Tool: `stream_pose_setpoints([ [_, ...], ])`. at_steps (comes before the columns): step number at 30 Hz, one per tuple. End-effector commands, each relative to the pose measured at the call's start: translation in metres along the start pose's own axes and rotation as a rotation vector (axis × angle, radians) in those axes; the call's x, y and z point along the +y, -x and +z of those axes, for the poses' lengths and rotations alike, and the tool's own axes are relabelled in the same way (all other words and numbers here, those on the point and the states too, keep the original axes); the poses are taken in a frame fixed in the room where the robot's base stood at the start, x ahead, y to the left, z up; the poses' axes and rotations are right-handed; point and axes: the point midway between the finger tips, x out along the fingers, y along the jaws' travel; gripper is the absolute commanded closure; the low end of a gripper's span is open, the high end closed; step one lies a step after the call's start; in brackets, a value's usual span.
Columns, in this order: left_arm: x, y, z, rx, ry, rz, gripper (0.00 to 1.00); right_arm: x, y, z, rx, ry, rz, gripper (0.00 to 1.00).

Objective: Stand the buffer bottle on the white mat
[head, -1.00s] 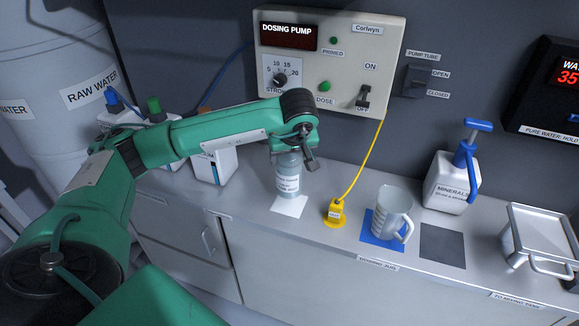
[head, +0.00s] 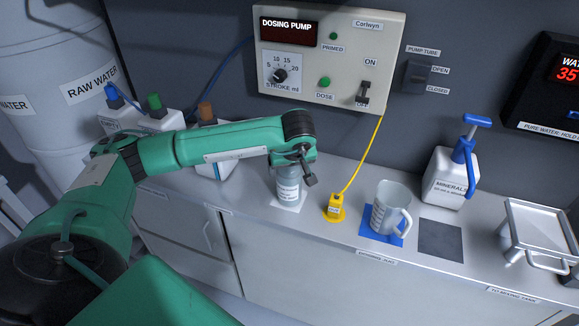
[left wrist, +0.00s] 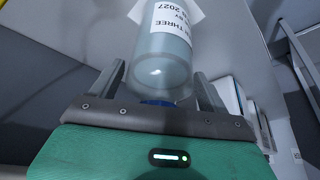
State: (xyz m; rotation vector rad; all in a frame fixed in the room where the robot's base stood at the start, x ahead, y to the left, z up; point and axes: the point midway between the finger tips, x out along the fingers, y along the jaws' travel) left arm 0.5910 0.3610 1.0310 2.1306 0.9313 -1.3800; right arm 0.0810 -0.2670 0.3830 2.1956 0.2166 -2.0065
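The buffer bottle (head: 288,188) is a pale, translucent bottle with a white label, upright at the middle left of the counter in the head view. My left gripper (head: 294,167) is above it and shut on its upper part. In the left wrist view the bottle (left wrist: 160,72) lies between the two fingers, its blue cap toward the palm. The white mat (head: 301,204) is under the bottle, with its edges showing around the base. I cannot tell whether the base touches it. My right gripper is out of view.
A yellow plug (head: 335,208) with a cord stands just right of the mat. Further right are a jug (head: 390,208) on a blue mat, a bare grey mat (head: 441,241), a mineral pump bottle (head: 450,182) and a metal tray (head: 540,232). White containers (head: 150,122) stand behind my left arm.

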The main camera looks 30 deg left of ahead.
Motion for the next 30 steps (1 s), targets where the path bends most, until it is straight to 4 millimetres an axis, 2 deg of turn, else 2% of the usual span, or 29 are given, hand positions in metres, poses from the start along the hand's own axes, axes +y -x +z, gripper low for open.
stream_pose_setpoints([
  [9, 0.0, 0.001, -0.001, 0.0, 0.0, 0.0, 0.13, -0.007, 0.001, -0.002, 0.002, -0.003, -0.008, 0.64],
  [14, 0.001, 0.008, -0.002, 0.001, 0.0, 0.002, 0.13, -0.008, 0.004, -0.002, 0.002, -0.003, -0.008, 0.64],
  [17, 0.001, 0.025, -0.002, 0.002, -0.001, 0.005, 0.13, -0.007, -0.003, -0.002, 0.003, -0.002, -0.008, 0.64],
  [24, 0.001, 0.079, -0.002, 0.003, 0.0, 0.006, 0.13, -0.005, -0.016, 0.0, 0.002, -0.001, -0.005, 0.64],
  [30, 0.001, 0.112, -0.002, 0.002, 0.0, 0.004, 0.13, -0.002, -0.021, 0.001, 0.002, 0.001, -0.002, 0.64],
])
